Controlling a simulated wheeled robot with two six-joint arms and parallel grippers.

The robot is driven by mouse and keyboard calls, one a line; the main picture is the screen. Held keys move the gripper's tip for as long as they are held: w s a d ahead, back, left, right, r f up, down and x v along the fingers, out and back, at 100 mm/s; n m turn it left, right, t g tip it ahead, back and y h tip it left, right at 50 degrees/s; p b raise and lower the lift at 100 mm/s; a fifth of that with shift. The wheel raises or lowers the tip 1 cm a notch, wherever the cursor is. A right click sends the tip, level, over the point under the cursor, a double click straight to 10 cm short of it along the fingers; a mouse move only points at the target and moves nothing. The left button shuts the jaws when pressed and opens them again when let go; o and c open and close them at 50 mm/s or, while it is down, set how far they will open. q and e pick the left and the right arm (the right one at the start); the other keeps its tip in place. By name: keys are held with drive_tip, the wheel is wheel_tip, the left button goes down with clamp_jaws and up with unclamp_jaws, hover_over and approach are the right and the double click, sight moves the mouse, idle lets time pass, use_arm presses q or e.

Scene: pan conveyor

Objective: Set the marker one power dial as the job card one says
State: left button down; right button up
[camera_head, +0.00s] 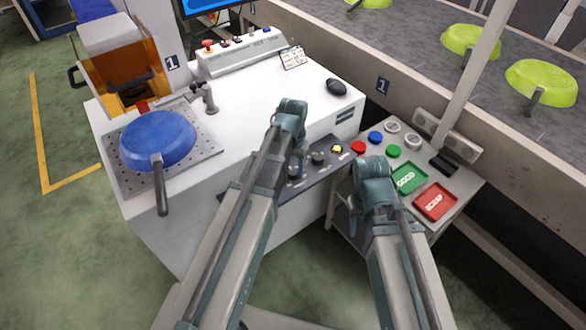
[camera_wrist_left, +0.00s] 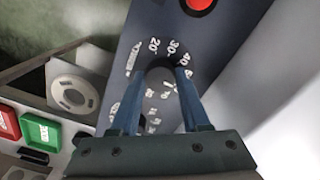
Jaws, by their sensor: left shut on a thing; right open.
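The power dial (camera_wrist_left: 158,88), a dark round knob, sits on a grey panel between my left gripper's blue fingers in the left wrist view. White scale marks around it include 20, 30 and 40; its pointer cannot be made out. My left gripper (camera_wrist_left: 163,78) is shut on this knob. In the head view the same gripper (camera_head: 297,165) reaches down to the front panel (camera_head: 283,188) of the white marker bench. The job card (camera_head: 292,57) stands at the bench's back; its writing is too small to read. My right gripper (camera_head: 354,212) is open and empty beside the button stand.
A blue pan (camera_head: 157,138) rests on the perforated plate at left. Green GOOD (camera_head: 409,179) and red SCRAP (camera_head: 435,202) pads lie at right. A conveyor (camera_head: 420,60) carries green pans behind.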

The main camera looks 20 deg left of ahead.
sight(293, 171)
use_arm(q)
drive_tip(key=shift+m, duration=1.6)
drive_tip(key=shift+c, duration=1.9)
unclamp_jaws()
drive_tip(key=shift+r, duration=0.1)
wheel_tip(293, 171, up, 14)
drive_tip(key=p, duration=1.3)
drive_tip(key=shift+f+p, duration=0.2)
drive_tip(key=shift+p, duration=0.2)
